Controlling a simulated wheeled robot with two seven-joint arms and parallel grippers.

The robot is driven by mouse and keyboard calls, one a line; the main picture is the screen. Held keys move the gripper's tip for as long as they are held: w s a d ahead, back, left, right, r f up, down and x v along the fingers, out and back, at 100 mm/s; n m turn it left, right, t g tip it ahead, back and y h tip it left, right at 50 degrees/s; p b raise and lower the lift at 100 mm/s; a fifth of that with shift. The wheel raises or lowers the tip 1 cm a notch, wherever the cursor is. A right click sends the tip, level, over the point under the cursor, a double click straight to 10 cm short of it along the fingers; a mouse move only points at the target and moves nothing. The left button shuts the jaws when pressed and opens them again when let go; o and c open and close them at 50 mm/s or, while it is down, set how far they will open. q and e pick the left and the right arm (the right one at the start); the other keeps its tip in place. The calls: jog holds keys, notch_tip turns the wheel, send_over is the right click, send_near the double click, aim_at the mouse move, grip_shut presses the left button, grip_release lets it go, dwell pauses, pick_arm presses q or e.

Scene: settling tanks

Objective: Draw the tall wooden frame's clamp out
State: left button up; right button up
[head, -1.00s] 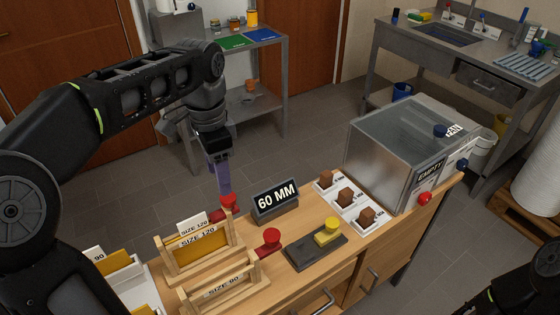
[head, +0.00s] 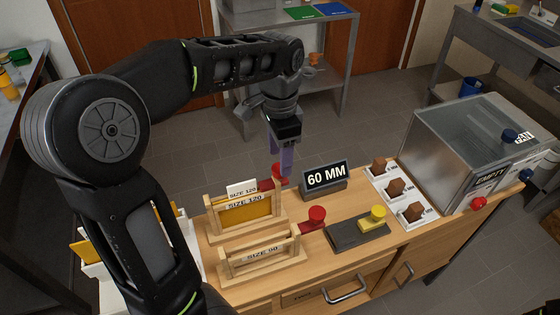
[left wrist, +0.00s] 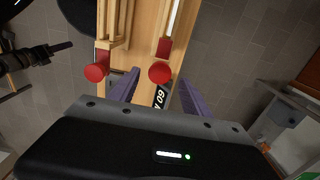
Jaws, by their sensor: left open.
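The tall wooden frame (head: 283,216), labelled SIZE 120, stands on the wooden bench and holds a yellow panel. Its clamp (head: 280,172) has a red round knob at the frame's right end; the knob also shows in the left wrist view (left wrist: 159,72). My left gripper (head: 286,162) is open and points down at this knob. In the left wrist view its fingers (left wrist: 159,80) stand apart, one to each side of the knob, with no visible grip. My right gripper (left wrist: 66,46) shows small at the left of the wrist view; its jaws are unclear.
A lower wooden frame (head: 262,270), labelled SIZE 90, stands in front with its own red clamp knob (head: 316,214). A 60 MM sign (head: 326,178) stands close right of the left gripper. A dark plate (head: 345,235) bears a yellow knob. Brown blocks and a metal box (head: 450,155) lie further right.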

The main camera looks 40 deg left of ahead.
pick_arm(q)
jog(key=shift+f, duration=1.5)
jog(key=shift+c, duration=0.5)
grip_shut()
